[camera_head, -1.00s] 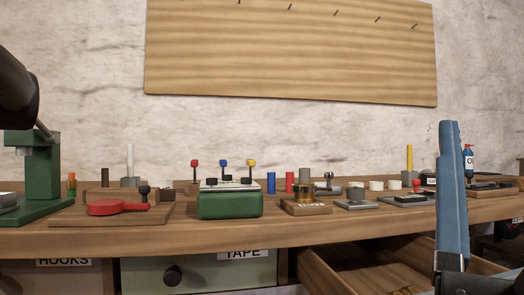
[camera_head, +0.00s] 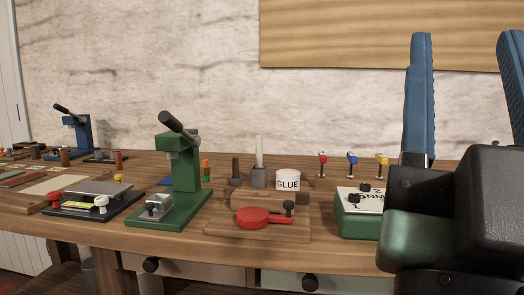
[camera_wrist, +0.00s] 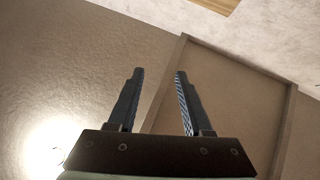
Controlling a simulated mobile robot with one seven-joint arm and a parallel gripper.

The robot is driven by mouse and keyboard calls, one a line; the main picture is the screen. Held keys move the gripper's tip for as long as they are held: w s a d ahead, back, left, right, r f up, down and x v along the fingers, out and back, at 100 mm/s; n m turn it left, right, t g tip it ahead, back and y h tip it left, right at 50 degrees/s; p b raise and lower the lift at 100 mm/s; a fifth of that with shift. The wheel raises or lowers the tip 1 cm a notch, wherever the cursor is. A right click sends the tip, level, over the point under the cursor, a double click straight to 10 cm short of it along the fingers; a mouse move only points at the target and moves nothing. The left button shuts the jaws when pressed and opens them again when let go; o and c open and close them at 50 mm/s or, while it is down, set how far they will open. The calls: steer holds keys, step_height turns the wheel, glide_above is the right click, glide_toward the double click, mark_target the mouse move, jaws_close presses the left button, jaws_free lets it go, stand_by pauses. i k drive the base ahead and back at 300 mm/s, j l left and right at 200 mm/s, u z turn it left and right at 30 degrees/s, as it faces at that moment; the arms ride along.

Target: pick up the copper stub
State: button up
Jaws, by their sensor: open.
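No piece in view is surely the copper stub. Small brown upright pieces that could be it are a reddish-brown cylinder (camera_head: 65,158) by the blue press, another reddish one (camera_head: 118,160) to its right, and a dark brown peg (camera_head: 236,168) behind the red round tool. My gripper (camera_head: 467,38) is raised at the right of the head view, with its blue fingers apart and nothing between them. In the wrist view my gripper (camera_wrist: 160,72) is also open and empty, facing a plain ceiling or wall surface, away from the bench pieces.
The wooden bench (camera_head: 340,225) carries a green press (camera_head: 185,185), a blue press (camera_head: 82,133), a glue pot (camera_head: 288,181), a red round tool (camera_head: 255,217) and a green box (camera_head: 352,222). Several colour-topped pegs stand behind the box. My arm hides the bench's right part.

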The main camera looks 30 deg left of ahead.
mark_target(118, 156)
steer(key=i+j+u, duration=0.1)
steer(key=u, duration=0.3)
steer(key=j+u, duration=0.1)
steer(key=u, duration=0.3)
steer(key=i+u, duration=0.15)
steer(key=u, duration=0.25)
steer(key=i+u, duration=0.1)
steer(key=u, duration=0.3)
